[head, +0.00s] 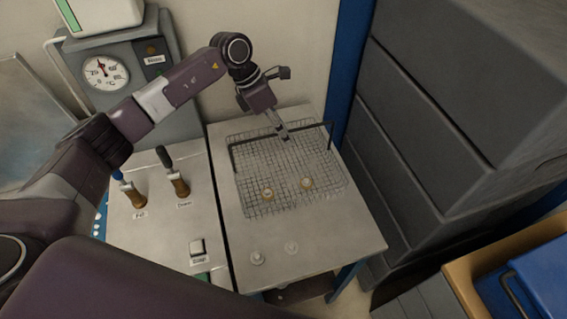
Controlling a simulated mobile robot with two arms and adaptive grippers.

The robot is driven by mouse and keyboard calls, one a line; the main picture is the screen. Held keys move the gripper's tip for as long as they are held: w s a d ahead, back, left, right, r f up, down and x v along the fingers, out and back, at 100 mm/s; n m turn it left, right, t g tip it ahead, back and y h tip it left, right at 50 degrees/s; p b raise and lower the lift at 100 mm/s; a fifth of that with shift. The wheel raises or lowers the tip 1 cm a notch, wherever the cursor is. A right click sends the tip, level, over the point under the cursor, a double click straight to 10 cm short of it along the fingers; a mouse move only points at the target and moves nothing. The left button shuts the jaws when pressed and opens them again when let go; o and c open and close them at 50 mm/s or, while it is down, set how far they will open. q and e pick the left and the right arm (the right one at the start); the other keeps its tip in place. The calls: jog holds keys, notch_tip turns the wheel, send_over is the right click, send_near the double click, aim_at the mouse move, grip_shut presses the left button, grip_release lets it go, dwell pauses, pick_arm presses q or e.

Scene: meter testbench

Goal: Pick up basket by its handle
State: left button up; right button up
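The wire-mesh basket (262,203) sits on a light metal table. Its dark handle (252,140) is a bar spanning the basket from left to right, with a post at each end. My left gripper (284,136) reaches down from above, with its fingertips at the middle of the handle bar. The fingers look close together and overlap the bar, so I cannot tell whether they are shut on it. My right gripper is not in view.
Levers (178,178) and a gauge (105,72) are to the left. Dark grey stacked boxes (440,120) rise close on the right.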

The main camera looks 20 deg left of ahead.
pick_arm(q)
grip_shut()
jog(key=shift+w+r, duration=0.15)
jog(key=shift+r, duration=0.05)
dwell(0.6)
